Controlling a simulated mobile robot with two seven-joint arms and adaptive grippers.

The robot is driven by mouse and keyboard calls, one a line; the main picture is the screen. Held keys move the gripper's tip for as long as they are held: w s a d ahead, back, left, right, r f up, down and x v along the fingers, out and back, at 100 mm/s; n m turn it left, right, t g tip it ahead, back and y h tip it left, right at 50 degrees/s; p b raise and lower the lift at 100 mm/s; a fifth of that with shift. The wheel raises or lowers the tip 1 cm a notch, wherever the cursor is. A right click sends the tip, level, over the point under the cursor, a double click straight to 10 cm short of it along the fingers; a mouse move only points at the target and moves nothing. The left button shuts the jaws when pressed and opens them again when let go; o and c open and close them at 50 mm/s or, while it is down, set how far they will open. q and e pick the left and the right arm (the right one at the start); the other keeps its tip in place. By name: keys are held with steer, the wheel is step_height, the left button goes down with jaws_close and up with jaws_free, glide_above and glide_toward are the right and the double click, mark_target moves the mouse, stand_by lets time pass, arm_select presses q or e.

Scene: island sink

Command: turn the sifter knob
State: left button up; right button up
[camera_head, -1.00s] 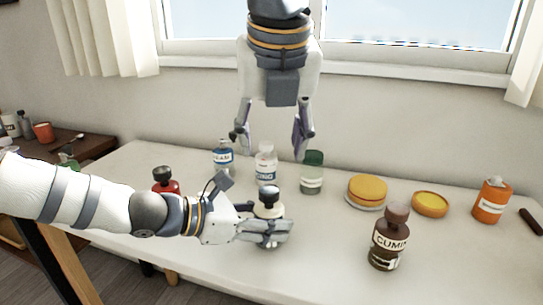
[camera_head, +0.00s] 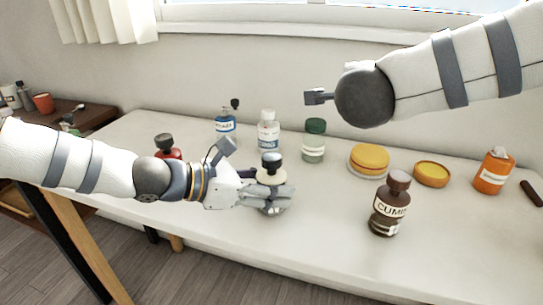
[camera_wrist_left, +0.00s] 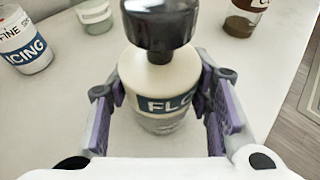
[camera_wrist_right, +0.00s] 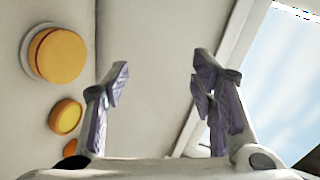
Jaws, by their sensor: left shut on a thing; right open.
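The sifter is a cream bottle (camera_head: 271,178) with a black knob (camera_head: 271,160) on top, standing upright on the table. In the left wrist view the bottle (camera_wrist_left: 160,90) shows a blue label starting "FL", and its black knob (camera_wrist_left: 160,22) is close to the camera. My left gripper (camera_head: 278,198) is shut around the bottle's body, below the knob; its purple pads (camera_wrist_left: 160,115) are on both sides. My right gripper (camera_wrist_right: 160,95) is open and empty, raised above the table. In the head view its fingers are out of sight.
A brown cumin bottle (camera_head: 389,205) stands to the right. Behind are an icing bottle (camera_head: 268,130), a green-capped jar (camera_head: 314,142) and a blue-labelled bottle (camera_head: 226,125). Yellow tins (camera_head: 369,159) and an orange bottle (camera_head: 493,172) stand at right. The front table area is clear.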

step_height(320, 180, down, 3)
steer(key=s+n+t+y, duration=0.1)
steer(key=n+t+y, duration=0.25)
steer(key=n, duration=0.65)
steer(key=n+g+y, duration=0.4)
steer(key=n+y, duration=0.9)
steer(key=n, duration=0.4)
glide_toward(279, 161)
steer(key=shift+n, duration=0.3)
steer(key=x, duration=1.1)
steer(key=shift+w+a, duration=0.3)
steer(key=shift+w, duration=0.05)
steer(key=shift+c, duration=0.2)
